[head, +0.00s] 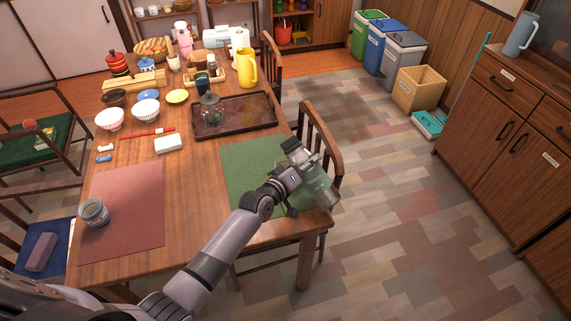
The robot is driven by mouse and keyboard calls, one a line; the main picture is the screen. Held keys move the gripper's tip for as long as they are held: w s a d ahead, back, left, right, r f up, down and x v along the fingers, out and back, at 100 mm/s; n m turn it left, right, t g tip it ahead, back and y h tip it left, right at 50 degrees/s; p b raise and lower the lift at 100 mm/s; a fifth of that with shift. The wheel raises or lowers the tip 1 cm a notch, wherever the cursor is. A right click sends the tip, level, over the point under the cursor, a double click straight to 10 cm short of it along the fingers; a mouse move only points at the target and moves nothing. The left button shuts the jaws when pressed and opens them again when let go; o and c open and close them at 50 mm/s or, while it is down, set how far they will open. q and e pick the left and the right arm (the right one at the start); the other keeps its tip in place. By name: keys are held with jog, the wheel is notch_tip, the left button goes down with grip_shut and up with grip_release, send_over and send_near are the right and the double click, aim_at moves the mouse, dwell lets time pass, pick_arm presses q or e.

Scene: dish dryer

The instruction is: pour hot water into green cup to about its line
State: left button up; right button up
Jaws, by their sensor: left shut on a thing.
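My left gripper (303,168) reaches over the right edge of the table, above the green mat (250,163). It is shut on a greenish cylindrical thing (323,190), which looks like the green cup and appears tilted. The gripper hides part of it, so its inside and any line cannot be made out. A yellow jug (247,69) stands on the far right part of the table. A pink pot (183,38) stands at the far end. Which vessel holds hot water cannot be told. My right gripper is not in view.
A brown tray (240,126) with a dark-lidded glass pot (211,109) lies behind the green mat. A blue-grey cup (94,212) stands on the red mat (128,205). A chair (322,140) stands at the table's right side. The floor farther right is clear.

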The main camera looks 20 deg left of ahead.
pick_arm(q)
jog(key=shift+r+n+h, duration=0.3)
jog(key=shift+r+n, duration=0.15)
jog(key=shift+n, duration=0.35)
dwell(0.7)
jog(key=shift+w+a+f+n+g+h+b, duration=0.1)
jog(key=shift+f+n+g+h+b, duration=0.2)
jog(key=shift+n+g+b, duration=0.25)
dwell(1.0)
jog(key=shift+w+a+r+n, duration=0.15)
jog(key=shift+a+r+n, duration=0.15)
jog(key=shift+n, duration=0.15)
dwell(1.8)
jog(key=shift+f, duration=0.1)
